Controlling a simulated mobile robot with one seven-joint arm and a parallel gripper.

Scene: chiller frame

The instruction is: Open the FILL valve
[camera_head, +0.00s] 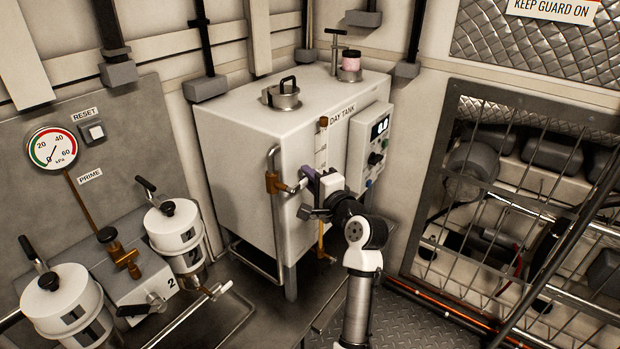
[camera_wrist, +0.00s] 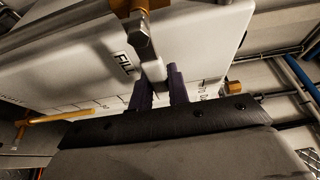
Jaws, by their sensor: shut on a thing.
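The FILL valve is a brass body (camera_head: 273,182) on the pipe at the left front corner of the white day tank (camera_head: 235,140). In the wrist view its brass (camera_wrist: 128,6) shows at the top edge, with a metal lever (camera_wrist: 153,70) running down from it beside the FILL label (camera_wrist: 125,63). My gripper (camera_head: 308,178) is at the tank's front, just right of the valve body. In the wrist view its two purple fingers (camera_wrist: 157,78) stand on either side of the lever's pale end, shut on it. The fingertips' contact is partly hidden in the head view.
A control box (camera_head: 370,145) with a display sits on the tank's right side. Two numbered canisters (camera_head: 175,235) and a gauge (camera_head: 53,148) are at the left. A wire guard (camera_head: 500,220) stands at the right. A brass fitting (camera_wrist: 45,120) shows at the left in the wrist view.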

